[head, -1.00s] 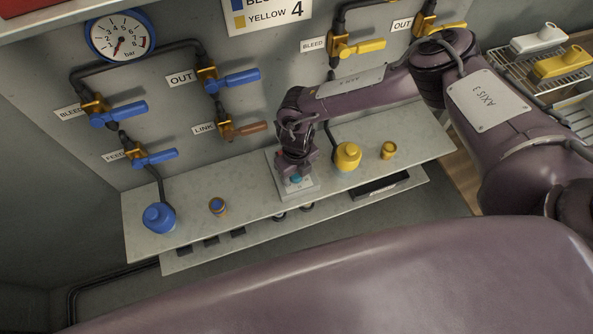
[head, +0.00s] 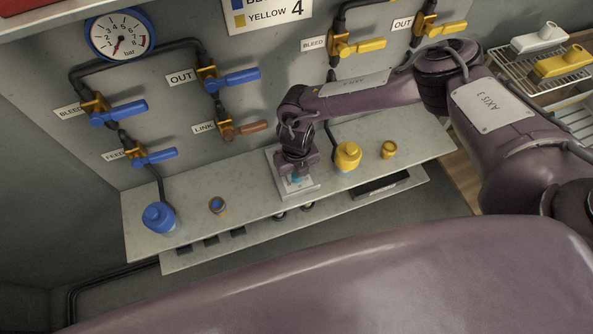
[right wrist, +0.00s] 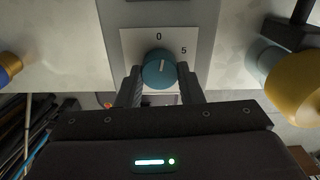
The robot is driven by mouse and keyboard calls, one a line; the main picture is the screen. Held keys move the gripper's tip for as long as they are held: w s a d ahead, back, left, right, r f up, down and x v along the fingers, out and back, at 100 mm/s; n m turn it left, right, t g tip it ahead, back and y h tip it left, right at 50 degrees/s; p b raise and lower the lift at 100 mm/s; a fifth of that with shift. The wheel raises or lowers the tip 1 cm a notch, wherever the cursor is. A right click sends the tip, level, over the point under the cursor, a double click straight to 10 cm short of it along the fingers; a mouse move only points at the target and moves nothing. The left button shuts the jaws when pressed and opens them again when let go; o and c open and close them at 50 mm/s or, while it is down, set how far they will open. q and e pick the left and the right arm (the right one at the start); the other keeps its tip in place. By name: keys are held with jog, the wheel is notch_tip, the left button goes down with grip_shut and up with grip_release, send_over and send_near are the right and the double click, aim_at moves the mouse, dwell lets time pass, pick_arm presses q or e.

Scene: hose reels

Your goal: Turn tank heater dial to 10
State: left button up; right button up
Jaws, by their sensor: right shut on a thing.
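The tank heater dial is a round blue-teal knob (right wrist: 159,72) on a white plate (right wrist: 128,45) marked 0 and 5. Its white pointer line points nearly up, slightly right of the 0. The 10 mark is not visible. My right gripper (right wrist: 158,82) has its fingers on either side of the knob and is shut on it. In the head view, this gripper (head: 296,168) is over the plate (head: 312,190) on the shelf, hiding most of the knob. My left gripper is not in view.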

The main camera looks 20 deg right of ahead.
jog(key=m, duration=0.5)
jog(key=shift+a+m, duration=0.1)
jog(key=shift+m, duration=0.2)
jog(key=m+p, duration=0.1)
jog(key=m, duration=0.3)
jog(key=shift+r+m, duration=0.1)
jog(key=shift+m, duration=0.2)
jog(key=m+p, duration=0.3)
jog(key=m, duration=0.3)
jog(key=shift+w+a, duration=0.1)
jog(key=shift+w, duration=0.05)
jog(key=m+p, duration=0.2)
jog(key=m, duration=0.3)
jog(key=shift+w+p, duration=0.1)
jog(key=shift+p, duration=0.2)
jog(key=shift+m, duration=0.3)
jog(key=o, duration=1)
jog(key=shift+c, duration=0.2)
notch_tip(320, 180, up, 8)
jog(key=shift+f, duration=0.15)
